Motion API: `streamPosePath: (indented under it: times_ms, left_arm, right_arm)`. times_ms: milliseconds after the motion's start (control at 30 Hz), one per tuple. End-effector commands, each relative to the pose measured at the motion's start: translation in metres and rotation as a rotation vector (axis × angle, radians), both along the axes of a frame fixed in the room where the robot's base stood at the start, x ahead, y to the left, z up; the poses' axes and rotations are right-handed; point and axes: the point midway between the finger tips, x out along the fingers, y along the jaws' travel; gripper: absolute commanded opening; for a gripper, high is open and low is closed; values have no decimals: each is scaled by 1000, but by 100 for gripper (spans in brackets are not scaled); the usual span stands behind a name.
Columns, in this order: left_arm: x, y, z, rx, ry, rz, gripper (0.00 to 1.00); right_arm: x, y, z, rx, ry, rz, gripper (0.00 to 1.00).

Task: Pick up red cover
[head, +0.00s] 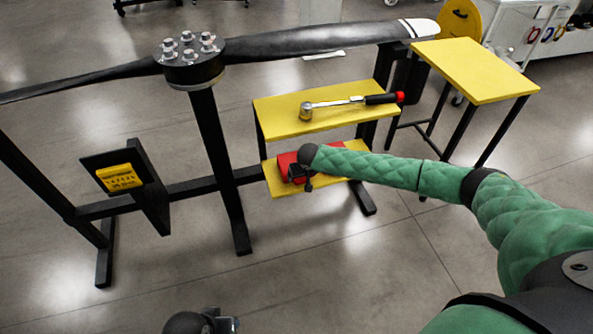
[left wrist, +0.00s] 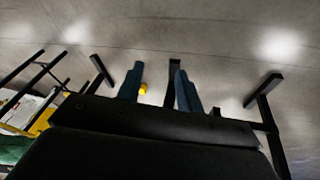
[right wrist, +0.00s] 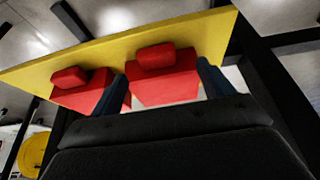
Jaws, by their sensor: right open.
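Two red covers, each a flat block with a raised grip, lie side by side on the lower yellow shelf (right wrist: 215,35). In the right wrist view, one red cover (right wrist: 165,90) lies between the fingers of my right gripper (right wrist: 160,72), which is open. The other red cover (right wrist: 82,97) lies to the left, outside the fingers. In the head view, red (head: 285,160) shows beside my right gripper (head: 299,177), and my arm hides part of it. My left gripper (head: 222,322) is low at the bottom edge; in the left wrist view (left wrist: 160,75) it is open and empty.
A yellow upper shelf (head: 275,115) with a ratchet wrench (head: 340,103) stands just above and behind the lower shelf. A black propeller (head: 300,43) on a post (head: 215,160) is behind. A yellow table (head: 475,68) stands right. The floor in front is clear.

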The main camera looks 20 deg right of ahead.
Motion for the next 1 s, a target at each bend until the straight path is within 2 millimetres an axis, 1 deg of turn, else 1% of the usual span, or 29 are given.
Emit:
streamPosePath:
  times_ms: [167, 400, 500, 600, 800, 967, 1000]
  left_arm:
    - [0, 3, 5, 8, 6, 2, 36]
    - [-4, 11, 19, 25, 27, 10, 36]
    - [-4, 12, 21, 25, 27, 14, 36]
    - [-4, 13, 20, 26, 32, 16, 36]
    - [-5, 14, 17, 29, 35, 17, 36]
    - [-5, 15, 17, 32, 36, 15, 36]
    - [-6, 15, 16, 33, 36, 14, 36]
  right_arm:
    - [6, -2, -13, -1, 0, 1, 80]
    - [17, -4, -43, 0, 0, 1, 80]
    - [20, -4, -51, 0, 0, 1, 80]
    - [21, -5, -55, 0, 0, 1, 80]
    - [21, -5, -55, 0, 0, 1, 80]
    - [21, -5, -55, 0, 0, 1, 49]
    - [21, -5, -55, 0, 0, 1, 41]
